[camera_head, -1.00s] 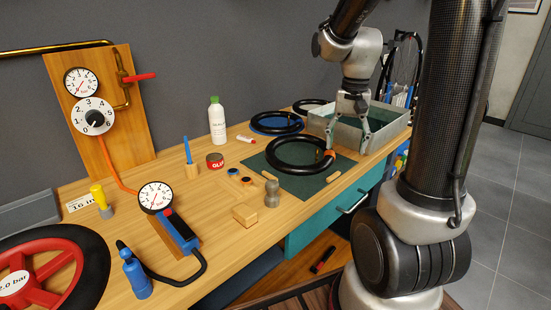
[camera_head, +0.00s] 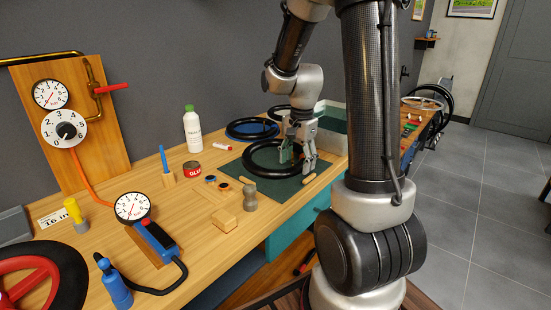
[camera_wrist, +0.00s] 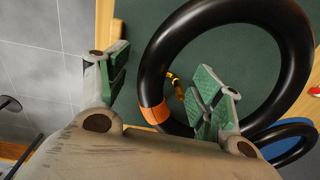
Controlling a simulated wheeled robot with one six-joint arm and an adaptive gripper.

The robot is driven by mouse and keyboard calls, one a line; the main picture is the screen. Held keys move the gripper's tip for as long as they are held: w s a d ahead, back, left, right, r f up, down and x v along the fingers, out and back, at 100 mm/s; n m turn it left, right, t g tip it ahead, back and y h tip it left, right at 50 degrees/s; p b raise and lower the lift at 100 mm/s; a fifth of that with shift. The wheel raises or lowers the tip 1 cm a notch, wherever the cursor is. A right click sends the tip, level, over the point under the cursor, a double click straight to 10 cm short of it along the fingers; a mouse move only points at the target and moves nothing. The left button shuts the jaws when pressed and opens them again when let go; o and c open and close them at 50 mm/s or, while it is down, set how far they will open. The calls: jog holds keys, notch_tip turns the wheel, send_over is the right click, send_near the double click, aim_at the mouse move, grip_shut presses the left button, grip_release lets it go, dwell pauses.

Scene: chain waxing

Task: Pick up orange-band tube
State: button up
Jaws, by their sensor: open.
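The orange-band tube (camera_head: 252,164) is a black ring lying on the green mat (camera_head: 236,171). In the wrist view the tube (camera_wrist: 151,72) shows large, with its orange band (camera_wrist: 154,112) at the lower left and a brass valve (camera_wrist: 174,82) inside the ring. My gripper (camera_head: 299,159) is open over the right side of the tube. In the wrist view my gripper (camera_wrist: 160,84) has one finger outside the ring and one inside, with the banded stretch between them and nothing held. Whether the fingers touch the tube is unclear. In the head view my gripper hides the band.
A grey weight-shaped piece (camera_head: 250,198) and wooden block (camera_head: 224,220) stand at the front.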

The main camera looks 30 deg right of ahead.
jog(key=shift+f, duration=0.15)
jog(key=shift+c, duration=0.2)
jog(key=c, duration=1.4)
